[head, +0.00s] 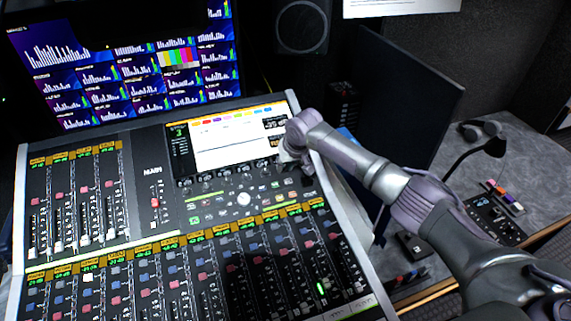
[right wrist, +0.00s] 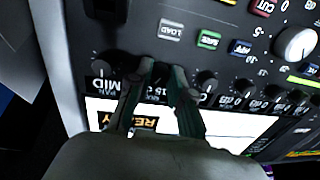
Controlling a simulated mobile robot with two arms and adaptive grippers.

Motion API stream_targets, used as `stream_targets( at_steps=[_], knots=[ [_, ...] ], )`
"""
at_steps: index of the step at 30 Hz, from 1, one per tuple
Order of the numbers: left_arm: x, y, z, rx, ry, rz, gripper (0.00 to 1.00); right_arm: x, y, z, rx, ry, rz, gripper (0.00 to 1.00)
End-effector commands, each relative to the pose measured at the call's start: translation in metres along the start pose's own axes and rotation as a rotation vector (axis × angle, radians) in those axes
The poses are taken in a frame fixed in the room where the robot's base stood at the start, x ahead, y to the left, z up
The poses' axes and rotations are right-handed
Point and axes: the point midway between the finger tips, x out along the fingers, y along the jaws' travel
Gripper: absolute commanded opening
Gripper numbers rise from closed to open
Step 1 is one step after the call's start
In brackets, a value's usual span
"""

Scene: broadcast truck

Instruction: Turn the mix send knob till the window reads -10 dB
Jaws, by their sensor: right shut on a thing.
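My right gripper (head: 287,152) reaches the upper right of the mixing console, at the row of knobs under its screen (head: 235,143). In the right wrist view my right gripper (right wrist: 161,70) is shut on a small dark knob, mostly hidden between the fingertips. Small readout windows lie beside the knobs; the one by the gripped knob is partly covered by the fingers, and I cannot read its value. The lit screen (right wrist: 103,107) has a yellow READY box (right wrist: 141,124), upside down in this view. A dark value box (head: 275,123) shows at the screen's right, too small to read surely. My left gripper is not in view.
Neighbouring knobs (right wrist: 102,70) sit close on both sides. LOAD (right wrist: 170,31) and green SAVE (right wrist: 208,39) buttons and a large white knob (right wrist: 296,43) are nearby. Faders fill the lower console. A dark monitor (head: 400,95) stands behind my right arm.

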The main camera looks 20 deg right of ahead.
Motion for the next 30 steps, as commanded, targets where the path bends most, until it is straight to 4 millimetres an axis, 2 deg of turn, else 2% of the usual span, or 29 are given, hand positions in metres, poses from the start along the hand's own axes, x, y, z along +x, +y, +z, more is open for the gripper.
stream_targets(
  at_steps=[18,30],
  knots=[
    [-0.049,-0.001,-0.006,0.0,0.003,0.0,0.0,-0.003,-0.001,0.001,0.367,0.03,-0.004,0.0],
    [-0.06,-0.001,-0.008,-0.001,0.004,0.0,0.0,0.0,0.0,0.002,0.496,0.043,-0.005,0.0]
  ],
)
